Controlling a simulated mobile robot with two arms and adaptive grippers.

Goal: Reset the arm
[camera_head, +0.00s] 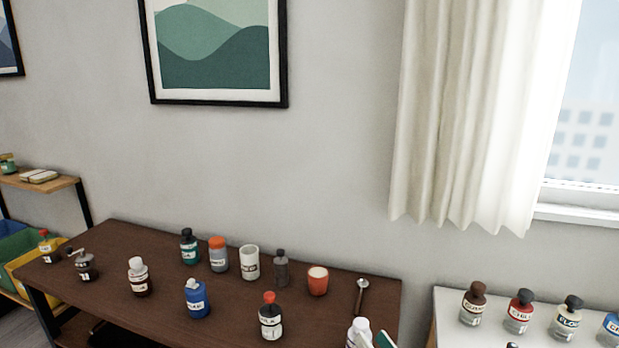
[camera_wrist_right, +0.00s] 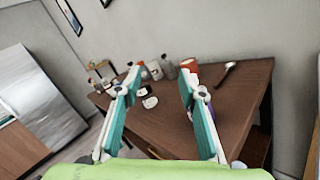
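The tips of my right gripper (camera_head: 371,337) show at the bottom of the head view, at the front right of the dark brown table (camera_head: 235,303). In the right wrist view, my right gripper (camera_wrist_right: 161,78) has its two white and teal fingers well apart, with nothing between them. It points toward the table (camera_wrist_right: 243,95), and several bottles and cups stand beyond the fingertips. My left gripper is not in view.
An orange cup (camera_head: 318,283) and a spoon (camera_head: 361,296) are on the table's right side. A blue bottle (camera_head: 197,301) and a red-capped bottle (camera_head: 270,319) stand near the front. A white table (camera_head: 447,318) with several bottles is at right.

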